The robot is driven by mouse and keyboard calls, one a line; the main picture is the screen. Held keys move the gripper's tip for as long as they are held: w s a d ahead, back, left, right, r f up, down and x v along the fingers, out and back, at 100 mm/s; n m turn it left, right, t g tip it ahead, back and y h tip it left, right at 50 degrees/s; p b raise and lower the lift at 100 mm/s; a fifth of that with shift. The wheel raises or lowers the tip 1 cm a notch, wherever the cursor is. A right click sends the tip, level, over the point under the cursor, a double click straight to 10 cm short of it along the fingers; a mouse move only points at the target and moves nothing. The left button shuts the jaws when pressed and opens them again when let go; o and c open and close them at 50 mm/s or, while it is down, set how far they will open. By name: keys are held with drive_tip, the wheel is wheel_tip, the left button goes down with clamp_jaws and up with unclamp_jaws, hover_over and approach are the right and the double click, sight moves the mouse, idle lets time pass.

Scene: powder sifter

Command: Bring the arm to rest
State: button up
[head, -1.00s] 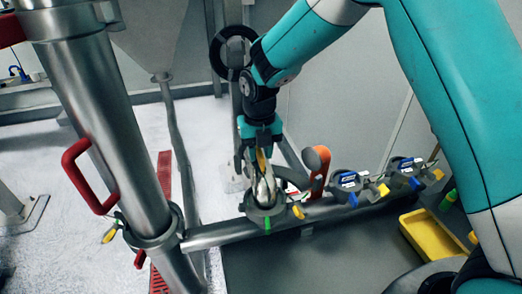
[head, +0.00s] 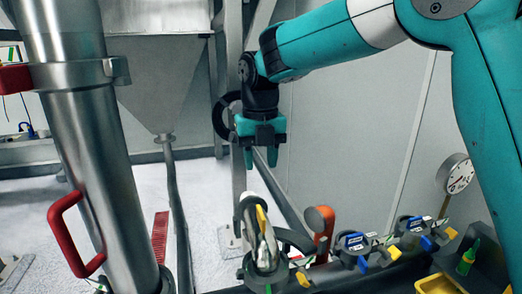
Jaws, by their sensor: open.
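My gripper (head: 261,157) is in the middle of the head view, with its teal fingers pointing down. The fingers are apart and nothing shows between them. My teal arm reaches in from the upper right. Below the gripper, and apart from it, a metal clamp piece (head: 258,220) with a yellow tab stands on the horizontal pipe at the bottom of the view.
A thick steel column (head: 85,145) with a red handle (head: 68,235) stands at the left. A grey hopper (head: 160,85) is behind. An orange-headed tool (head: 320,220), blue-tagged clamps (head: 353,243), a yellow tray (head: 440,286) and a gauge (head: 460,174) are at the lower right.

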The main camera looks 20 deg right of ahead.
drive_tip(key=s+f+m+y+b, duration=0.1)
drive_tip(key=s+f+m+b, duration=0.1)
drive_tip(key=s+m, duration=0.7)
drive_tip(key=s+f+m+y+b, duration=0.1)
drive_tip(key=s+f+m+b, duration=0.1)
drive_tip(key=s+m, duration=0.7)
drive_tip(key=s+f+m+y+b, duration=0.2)
drive_tip(key=s+f+m, duration=0.2)
drive_tip(key=s+m, duration=0.5)
drive_tip(key=shift+s+d+f+m, duration=0.25)
drive_tip(key=shift+s+m, duration=0.1)
drive_tip(key=shift+m, duration=0.45)
